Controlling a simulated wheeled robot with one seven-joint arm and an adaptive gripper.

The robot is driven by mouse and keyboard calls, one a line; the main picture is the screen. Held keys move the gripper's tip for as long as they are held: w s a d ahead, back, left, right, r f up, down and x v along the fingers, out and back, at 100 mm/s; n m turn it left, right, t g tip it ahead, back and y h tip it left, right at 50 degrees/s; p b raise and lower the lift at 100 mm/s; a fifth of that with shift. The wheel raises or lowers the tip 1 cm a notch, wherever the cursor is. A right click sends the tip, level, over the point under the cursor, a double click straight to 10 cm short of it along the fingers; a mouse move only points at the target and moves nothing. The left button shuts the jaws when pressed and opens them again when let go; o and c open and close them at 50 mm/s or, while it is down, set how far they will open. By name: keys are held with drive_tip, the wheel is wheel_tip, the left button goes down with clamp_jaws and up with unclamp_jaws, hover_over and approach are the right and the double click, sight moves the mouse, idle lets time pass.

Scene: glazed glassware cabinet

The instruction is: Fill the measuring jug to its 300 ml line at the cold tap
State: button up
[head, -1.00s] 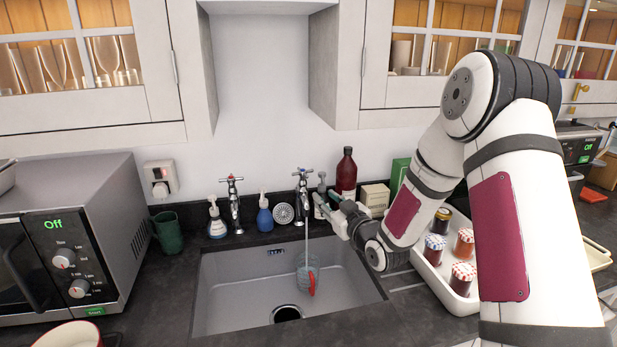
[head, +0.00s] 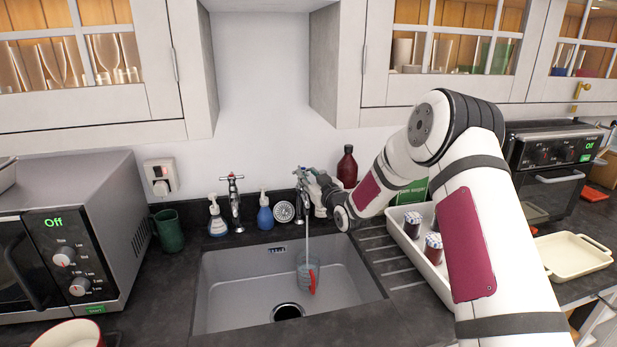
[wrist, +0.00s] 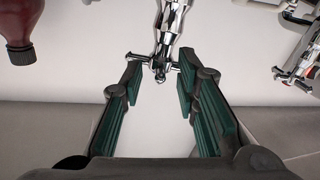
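The clear measuring jug (head: 301,267) with a red handle stands in the sink (head: 235,290). A thin stream of water (head: 307,238) falls into it from the right-hand tap. Its water level and 300 ml line are too small to read. My gripper (head: 307,178) is at the top of that tap and hides much of it. In the wrist view, my gripper's green-padded fingers (wrist: 165,92) are open and apart. The tap's chrome cross handle (wrist: 160,63) lies at their tips, with no clear grip on it.
The red-topped left tap (head: 233,200) stands beside two soap bottles. A dark red bottle (head: 347,166) stands behind my gripper and shows in the wrist view (wrist: 20,22). A white tray of jars (head: 437,278) sits right of the sink, a microwave (head: 75,240) left.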

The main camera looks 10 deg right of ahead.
drive_tip(key=shift+w, duration=0.2)
clamp_jaws()
drive_tip(key=shift+a, duration=0.1)
drive_tip(key=shift+s+a+m+h, duration=0.1)
drive_tip(key=shift+a+m+h, duration=0.25)
drive_tip(key=shift+m+h, duration=0.45)
drive_tip(key=h, duration=0.1)
drive_tip(key=m+h, duration=0.1)
drive_tip(key=shift+a+h, duration=0.25)
drive_tip(key=shift+h, duration=0.05)
drive_tip(key=shift+m+h, duration=0.3)
drive_tip(key=shift+h, duration=0.1)
